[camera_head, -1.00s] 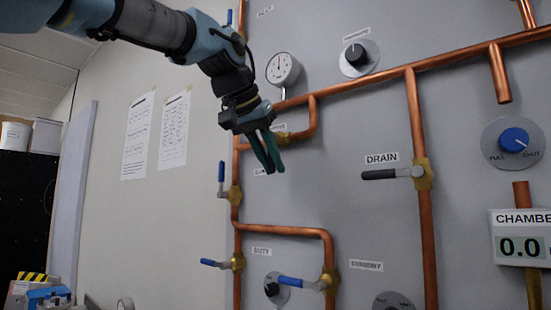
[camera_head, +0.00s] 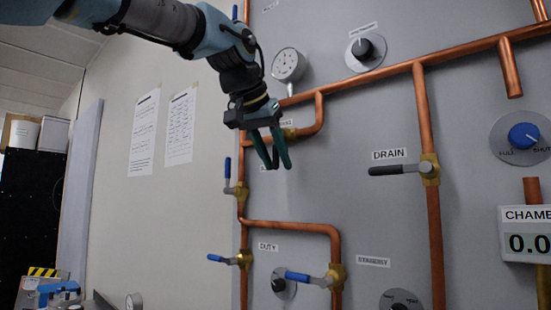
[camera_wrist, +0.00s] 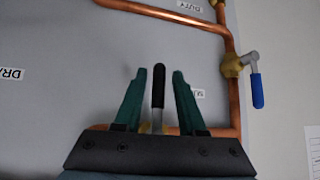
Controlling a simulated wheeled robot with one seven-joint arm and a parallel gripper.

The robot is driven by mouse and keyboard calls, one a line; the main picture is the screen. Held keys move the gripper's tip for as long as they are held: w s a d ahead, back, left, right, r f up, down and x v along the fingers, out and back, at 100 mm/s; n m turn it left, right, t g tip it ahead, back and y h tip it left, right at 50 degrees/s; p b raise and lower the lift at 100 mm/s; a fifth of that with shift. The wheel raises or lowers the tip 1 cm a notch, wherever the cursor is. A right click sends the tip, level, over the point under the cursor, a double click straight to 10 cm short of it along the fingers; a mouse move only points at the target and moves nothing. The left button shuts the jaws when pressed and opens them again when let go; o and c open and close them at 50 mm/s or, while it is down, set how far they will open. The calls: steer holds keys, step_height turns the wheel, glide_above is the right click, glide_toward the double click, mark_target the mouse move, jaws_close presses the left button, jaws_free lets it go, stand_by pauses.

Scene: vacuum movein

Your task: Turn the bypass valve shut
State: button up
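My gripper (camera_head: 269,165) is in front of the pipe panel, pointing down in the head view. Its two green fingers are open. In the wrist view my gripper (camera_wrist: 159,72) has a black-handled lever (camera_wrist: 158,86) standing between its fingers, with gaps on both sides. I cannot tell how deep the lever sits between them. In the head view a brass valve (camera_head: 289,133) on the small pipe loop shows just behind the fingers. Its lever is hidden there, and the label above it is partly covered, so I cannot confirm that it reads bypass.
A blue-handled valve (camera_head: 230,189) is close by on the left vertical pipe; its blue handle (camera_wrist: 257,91) shows in the wrist view. Two more blue levers (camera_head: 223,259) (camera_head: 298,277) are below. The black DRAIN lever (camera_head: 392,170) lies right. A gauge (camera_head: 289,64) is above the loop.

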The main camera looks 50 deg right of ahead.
steer(key=shift+o, duration=0.4)
steer(key=b+v, duration=0.1)
steer(key=v, duration=0.9)
steer(key=shift+a+r+b, duration=0.25)
steer(key=shift+a+b, duration=0.05)
steer(key=shift+b, duration=0.05)
